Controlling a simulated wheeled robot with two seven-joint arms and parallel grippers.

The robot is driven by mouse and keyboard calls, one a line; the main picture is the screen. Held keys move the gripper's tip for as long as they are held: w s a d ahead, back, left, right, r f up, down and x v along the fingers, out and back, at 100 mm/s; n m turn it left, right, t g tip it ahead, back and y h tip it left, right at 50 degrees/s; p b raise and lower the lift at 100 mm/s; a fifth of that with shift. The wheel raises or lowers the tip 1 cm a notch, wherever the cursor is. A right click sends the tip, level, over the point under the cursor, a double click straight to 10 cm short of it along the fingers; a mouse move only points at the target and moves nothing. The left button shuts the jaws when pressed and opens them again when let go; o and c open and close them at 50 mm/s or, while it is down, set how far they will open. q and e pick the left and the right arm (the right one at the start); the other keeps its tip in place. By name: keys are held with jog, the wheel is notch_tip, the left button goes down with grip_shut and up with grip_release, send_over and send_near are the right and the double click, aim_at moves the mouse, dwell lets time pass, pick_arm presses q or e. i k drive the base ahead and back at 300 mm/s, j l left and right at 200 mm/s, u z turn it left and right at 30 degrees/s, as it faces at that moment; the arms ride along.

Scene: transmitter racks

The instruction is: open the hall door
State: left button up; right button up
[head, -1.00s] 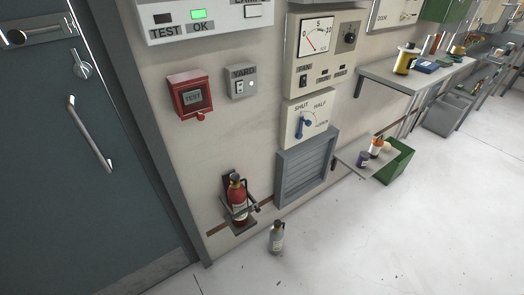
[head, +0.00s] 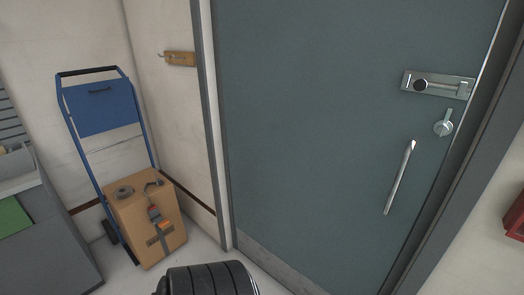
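The hall door (head: 320,130) is a dark teal panel that fills the middle and right of the head view. It looks shut in its grey frame. A long silver pull handle (head: 400,178) sits near its right edge. Above the handle is a small silver turn latch (head: 443,127) with its lever pointing up. Higher still is a metal plate with a slide bolt (head: 437,85) and a dark round knob. Neither of my grippers is in view.
A blue hand truck (head: 100,105) with a cardboard box (head: 148,225) stands left of the door. A wooden hook board (head: 180,58) hangs on the wall. A grey cabinet (head: 45,245) is at far left. A red box (head: 515,217) shows at the right edge.

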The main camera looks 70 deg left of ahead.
aim_at(335, 156)
jog(key=u, duration=1.95)
jog(key=l+z, duration=0.25)
jog(key=z, duration=0.15)
jog(key=l+z, duration=0.2)
jog(key=z, duration=0.25)
jog(key=i+l+z, duration=0.15)
jog(key=z, duration=0.25)
jog(key=i+l+z, duration=0.1)
jog(key=z, duration=0.35)
jog(key=l, duration=0.1)
